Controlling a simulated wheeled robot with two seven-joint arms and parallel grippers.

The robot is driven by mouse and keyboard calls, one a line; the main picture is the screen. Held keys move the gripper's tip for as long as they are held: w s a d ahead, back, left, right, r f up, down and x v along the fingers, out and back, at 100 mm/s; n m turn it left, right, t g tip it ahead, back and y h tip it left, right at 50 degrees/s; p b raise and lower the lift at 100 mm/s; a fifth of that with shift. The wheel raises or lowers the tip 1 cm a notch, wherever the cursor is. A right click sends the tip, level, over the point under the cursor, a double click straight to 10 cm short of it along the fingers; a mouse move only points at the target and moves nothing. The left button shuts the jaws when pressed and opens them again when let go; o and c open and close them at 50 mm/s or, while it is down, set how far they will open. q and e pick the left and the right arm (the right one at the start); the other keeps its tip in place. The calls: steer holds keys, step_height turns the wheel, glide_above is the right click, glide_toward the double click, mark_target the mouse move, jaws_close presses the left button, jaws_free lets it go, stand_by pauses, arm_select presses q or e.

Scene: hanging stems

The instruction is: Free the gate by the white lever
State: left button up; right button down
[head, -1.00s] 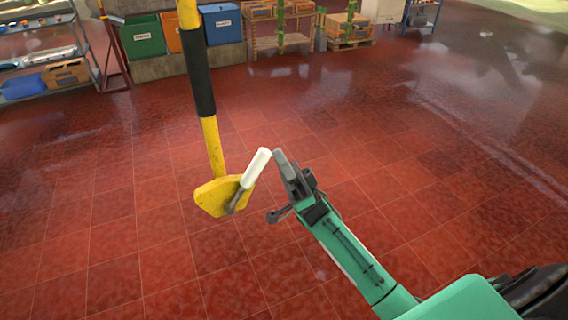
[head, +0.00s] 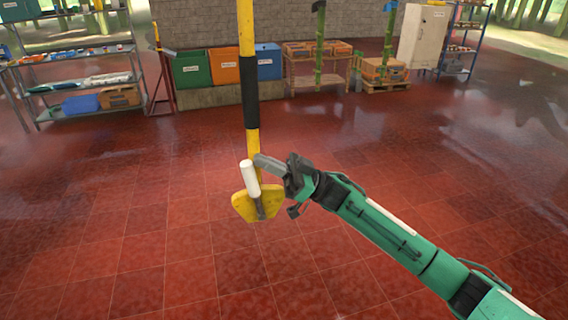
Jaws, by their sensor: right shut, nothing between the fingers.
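A yellow stem (head: 248,35) with a black sleeve (head: 250,105) hangs from above. At its lower end is a yellow plate (head: 240,206). A white lever (head: 250,178) on a grey metal shank stands on the plate, almost upright with its top leaning slightly left. My right gripper (head: 262,162) is shut and empty. Its fingertips are at the right side of the lever's upper part, touching or very close; I cannot tell which. They partly cover the lower stem. My left gripper is out of view. No separate gate can be made out.
Behind stand green (head: 191,70), orange (head: 225,67) and blue (head: 268,62) bins on a low ledge. A metal shelf (head: 75,75) is at the left, and a wooden rack (head: 315,68) and white cabinet (head: 423,38) at the right. The red tiled floor around the stem is clear.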

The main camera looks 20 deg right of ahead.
mark_target(251, 166)
steer(key=shift+a, duration=1)
steer(key=shift+s+a, duration=0.1)
steer(key=shift+a, duration=0.25)
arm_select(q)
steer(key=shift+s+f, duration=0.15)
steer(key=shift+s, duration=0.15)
arm_select(e)
steer(key=shift+a, duration=0.5)
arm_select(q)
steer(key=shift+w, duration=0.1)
arm_select(e)
steer(key=shift+r, duration=0.1)
